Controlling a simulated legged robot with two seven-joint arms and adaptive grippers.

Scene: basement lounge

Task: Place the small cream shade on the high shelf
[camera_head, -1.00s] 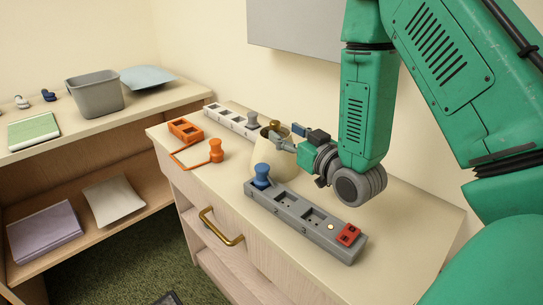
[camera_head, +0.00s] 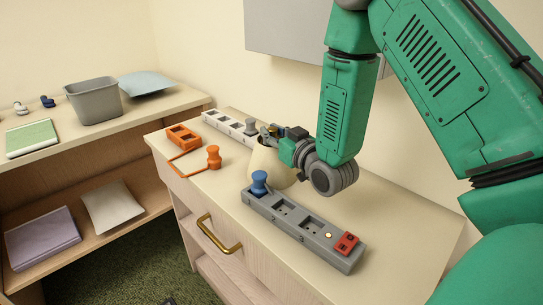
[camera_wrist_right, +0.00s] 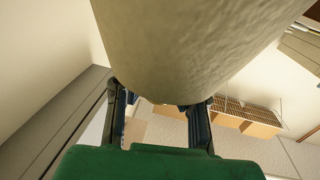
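The small cream shade (camera_head: 262,165) stands on the cabinet top (camera_head: 385,225), behind the grey socket strip and against my right gripper. My right gripper (camera_head: 272,134) reaches in from the right at the shade's upper part, fingers pointing left. In the right wrist view the shade (camera_wrist_right: 185,45) fills the upper middle. The two dark fingers (camera_wrist_right: 158,112) stand well apart at its lower edge; their tips are partly hidden by it, and firm contact cannot be made out. My left gripper is out of view. I cannot identify the high shelf for certain.
A grey strip (camera_head: 305,229) with a blue peg (camera_head: 259,183) and red block (camera_head: 346,244) lies in front. An orange frame and peg (camera_head: 214,157) are left; a pale strip (camera_head: 225,123) is behind. The left shelf unit holds a grey bin (camera_head: 95,100) and green book (camera_head: 31,138).

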